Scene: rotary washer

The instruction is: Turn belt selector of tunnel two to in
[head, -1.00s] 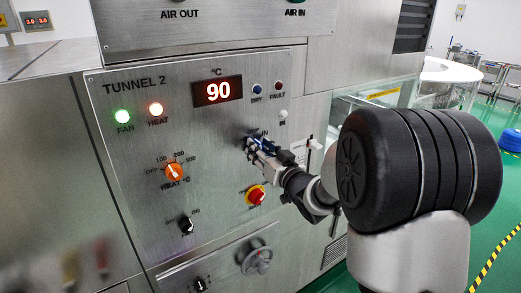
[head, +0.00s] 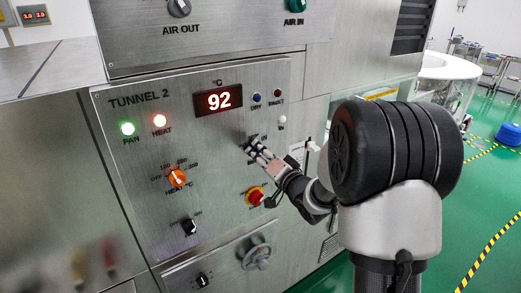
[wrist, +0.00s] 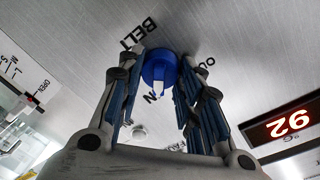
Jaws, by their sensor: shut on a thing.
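The Tunnel 2 panel (head: 150,150) carries the belt selector, a blue knob (wrist: 160,68) seen in the wrist view beside the printed BELT label (wrist: 138,33). My gripper (wrist: 160,62) is shut on this knob, with one finger on each side. A white mark on the knob points down in the wrist view, close to the partly hidden IN letters. The OUT letters, partly covered by a finger, are to the right.
The orange heat knob (head: 177,178) and a black switch (head: 190,227) are to the left. A grey handle (head: 257,252) sticks out below.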

